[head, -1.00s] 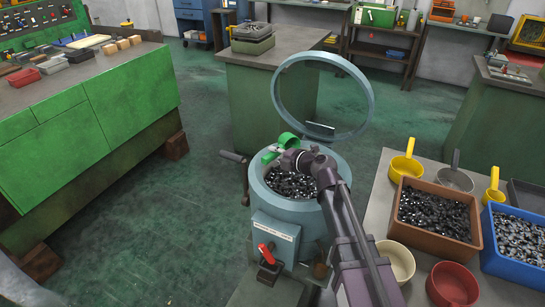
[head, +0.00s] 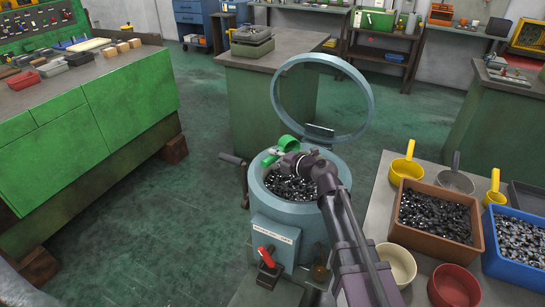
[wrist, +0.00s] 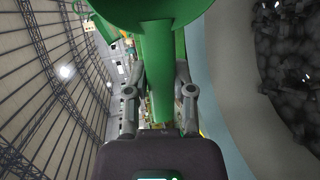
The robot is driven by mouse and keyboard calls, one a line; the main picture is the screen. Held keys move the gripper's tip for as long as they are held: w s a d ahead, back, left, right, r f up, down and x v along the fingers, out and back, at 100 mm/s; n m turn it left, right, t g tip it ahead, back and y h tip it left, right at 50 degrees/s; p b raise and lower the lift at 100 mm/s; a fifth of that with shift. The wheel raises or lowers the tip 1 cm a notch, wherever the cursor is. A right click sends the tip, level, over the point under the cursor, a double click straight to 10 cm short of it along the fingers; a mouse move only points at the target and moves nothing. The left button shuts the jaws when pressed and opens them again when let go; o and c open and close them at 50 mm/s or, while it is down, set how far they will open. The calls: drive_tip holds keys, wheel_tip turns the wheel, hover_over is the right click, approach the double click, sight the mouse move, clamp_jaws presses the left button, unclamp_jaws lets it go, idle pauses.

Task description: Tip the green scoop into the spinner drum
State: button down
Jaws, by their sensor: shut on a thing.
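The green scoop (head: 289,145) is over the back rim of the spinner drum (head: 258,190), with its cup turned on its side. My gripper (head: 272,155) is shut on the scoop's handle. The wrist view shows the green handle (wrist: 157,75) between my two fingers, with the cup at the top edge. I cannot see whether anything is left in the cup. The pale blue drum is open at the top and holds many dark, shiny metal pieces (head: 290,187). Its ring-shaped lid (head: 367,105) stands raised behind it.
A red-handled lever (head: 265,257) is in front of the drum, and a crank (head: 243,185) is at its left. The right table holds a brown bin (head: 440,246), a blue bin (head: 512,268), yellow scoops (head: 404,167) and bowls. A green bench (head: 90,150) stands left; floor between is clear.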

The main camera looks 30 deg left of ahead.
drive_tip(key=shift+r, duration=0.15)
drive_tip(key=p, duration=0.1)
drive_tip(key=r+h+p, duration=0.1)
drive_tip(key=p, duration=0.1)
drive_tip(key=shift+w+a, duration=0.15)
drive_tip(key=shift+a, duration=0.15)
drive_tip(key=shift+r+m+h+p, duration=0.1)
drive_tip(key=shift+m+h+p, duration=0.2)
drive_tip(key=shift+h+p, duration=0.4)
drive_tip(key=shift+w+a+g+p, duration=0.1)
drive_tip(key=shift+g+p, duration=0.2)
drive_tip(key=shift+p, duration=0.25)
drive_tip(key=shift+w+a+r+m+g+h+p, duration=0.3)
drive_tip(key=shift+a+r+m+g+h+p, duration=0.5)
drive_tip(key=shift+h+p, duration=1.3)
drive_tip(key=shift+w+a+r+m+g+h+p, duration=0.1)
drive_tip(key=shift+w+a+r+g+h+p, duration=0.35)
drive_tip(key=shift+g+h+p, duration=1.2)
drive_tip(key=shift+w+a+r+m+g+h+p, duration=0.3)
drive_tip(key=shift+r+g+h+p, duration=0.4)
drive_tip(key=shift+h+p, duration=1.8)
